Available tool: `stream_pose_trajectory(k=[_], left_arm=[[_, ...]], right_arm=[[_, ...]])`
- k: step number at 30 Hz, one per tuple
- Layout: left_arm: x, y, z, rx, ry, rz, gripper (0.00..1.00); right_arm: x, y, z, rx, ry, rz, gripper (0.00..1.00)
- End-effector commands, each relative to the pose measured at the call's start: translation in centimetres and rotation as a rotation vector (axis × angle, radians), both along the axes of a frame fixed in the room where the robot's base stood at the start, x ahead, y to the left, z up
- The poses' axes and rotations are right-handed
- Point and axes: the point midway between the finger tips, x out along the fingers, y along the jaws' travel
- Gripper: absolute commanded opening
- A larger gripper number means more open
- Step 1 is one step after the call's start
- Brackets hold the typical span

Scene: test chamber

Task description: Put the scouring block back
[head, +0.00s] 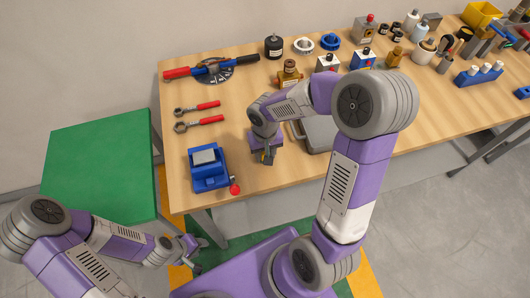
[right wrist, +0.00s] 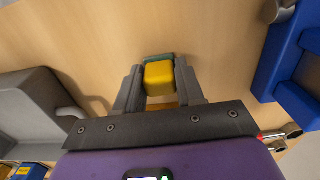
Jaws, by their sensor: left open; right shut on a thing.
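The scouring block (right wrist: 158,78) is yellow with a green layer at its far end. In the right wrist view it sits between the two dark fingers of my right gripper (right wrist: 160,88), which is shut on it. In the head view my right gripper (head: 268,156) points down over the front of the wooden table, between a blue vise-like device and a grey tray; the block is hard to make out there. I cannot tell whether the block touches the table. My left gripper (head: 190,262) is low at the front left, open and off the table.
The blue device (head: 209,180) with a red-knobbed handle stands left of my right gripper. The grey tray (head: 318,134) lies to its right, partly behind my arm. Red-handled wrenches (head: 198,107) lie behind. A green-topped table (head: 100,165) stands left. Bottles and parts crowd the back right.

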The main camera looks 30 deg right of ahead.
Motion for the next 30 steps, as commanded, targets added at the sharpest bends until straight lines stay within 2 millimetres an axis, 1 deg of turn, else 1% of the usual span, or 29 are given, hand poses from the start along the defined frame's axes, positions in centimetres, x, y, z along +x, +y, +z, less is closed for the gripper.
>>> stream_pose_trajectory(k=[4, 8, 9, 13, 21, 24, 26, 30], left_arm=[[0.0, 0.0, 0.0, 0.000, 0.000, 0.000, 0.43], [0.0, 0.0, -0.5, 0.000, 0.000, 0.000, 0.43], [0.0, 0.0, -0.3, 0.000, 0.000, 0.000, 0.43], [0.0, 0.0, -0.3, 0.000, 0.000, 0.000, 0.43], [0.0, 0.0, -0.2, 0.000, 0.000, 0.000, 0.43], [0.0, 0.0, 0.1, 0.000, 0.000, 0.000, 0.43], [0.0, 0.0, 0.4, 0.000, 0.000, 0.000, 0.43], [0.0, 0.0, 1.0, 0.000, 0.000, 0.000, 0.43]], right_arm=[[0.0, 0.0, 0.1, 0.000, -0.001, 0.000, 0.09], [0.0, 0.0, -0.4, 0.000, -0.001, 0.000, 0.09], [0.0, 0.0, -0.3, 0.000, 0.000, 0.000, 0.44], [0.0, 0.0, -0.2, 0.000, 0.000, 0.001, 0.63], [0.0, 0.0, -0.2, 0.000, 0.000, 0.001, 0.63], [0.0, 0.0, 0.2, 0.000, 0.000, 0.000, 0.63], [0.1, 0.0, 0.9, -0.001, -0.003, 0.000, 0.63], [0.1, 0.0, 3.7, 0.000, -0.006, 0.000, 0.63]])
